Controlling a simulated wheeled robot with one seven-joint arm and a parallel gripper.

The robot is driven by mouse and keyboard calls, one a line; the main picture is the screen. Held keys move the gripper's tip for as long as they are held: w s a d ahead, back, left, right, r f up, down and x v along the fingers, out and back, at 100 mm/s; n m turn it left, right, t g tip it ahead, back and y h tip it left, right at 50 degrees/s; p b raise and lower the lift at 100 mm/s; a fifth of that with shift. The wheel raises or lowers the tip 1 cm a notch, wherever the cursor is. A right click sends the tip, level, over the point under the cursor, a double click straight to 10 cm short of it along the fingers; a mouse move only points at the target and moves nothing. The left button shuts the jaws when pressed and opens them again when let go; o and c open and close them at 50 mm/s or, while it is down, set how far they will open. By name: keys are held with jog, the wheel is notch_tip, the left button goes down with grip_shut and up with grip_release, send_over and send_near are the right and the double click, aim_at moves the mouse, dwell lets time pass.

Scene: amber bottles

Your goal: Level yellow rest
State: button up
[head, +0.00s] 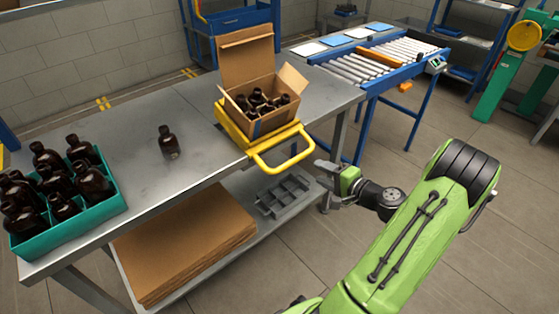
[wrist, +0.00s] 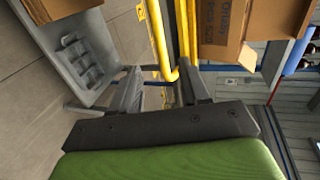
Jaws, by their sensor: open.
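The yellow rest (head: 236,137) sits at the right end of the steel table under an open cardboard box (head: 270,122) of amber bottles (head: 262,101). Its looped yellow handle (head: 283,159) sticks out past the table's front edge. I cannot tell for sure how far the rest tilts. My gripper (head: 321,175) is open and empty, just right of the handle. In the wrist view, the handle's bars (wrist: 160,42) reach down between the open fingers (wrist: 160,88); whether they touch is unclear. The box (wrist: 225,45) shows beyond them.
A teal crate (head: 80,226) of amber bottles and one lone bottle (head: 168,142) stand on the table (head: 120,95). A grey divided tray (head: 284,194) and flat cardboard (head: 185,240) lie on the lower shelf. A roller conveyor (head: 370,62) stands behind right.

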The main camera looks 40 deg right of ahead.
aim_at(296, 161)
jog(key=b+x, duration=0.2)
jog(key=x, duration=1.2)
jog(key=shift+w+a, duration=0.15)
grip_shut()
